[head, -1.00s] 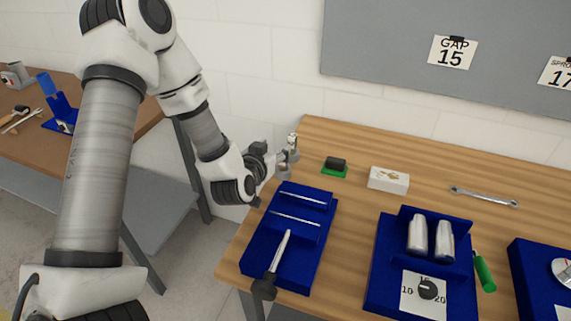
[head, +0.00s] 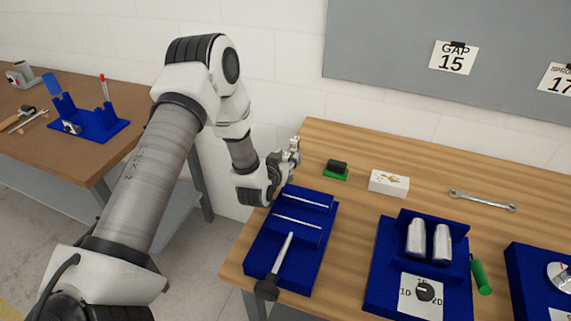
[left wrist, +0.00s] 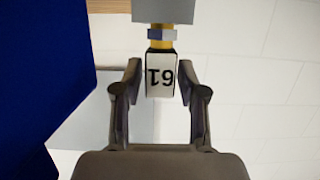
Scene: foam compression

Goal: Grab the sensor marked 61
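The sensor marked 61 (left wrist: 160,75) shows in the left wrist view as a white block with black digits, upside down in the picture. A yellow band and a blue-and-white band adjoin it, with a grey block beyond. My left gripper (left wrist: 160,92) is open, with one finger on each side of the sensor and a visible gap to both. In the head view my left gripper (head: 291,154) is at the table's left back edge, behind the blue tray; the sensor cannot be made out clearly there. My right gripper is not in view.
A blue tray (head: 258,243) with metal rods lies just in front of the gripper on the wooden table (head: 350,235). A black-and-green block (head: 336,170), a white box (head: 389,183), a wrench (head: 482,200) and a blue stand with metal cylinders (head: 375,285) are to the right.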

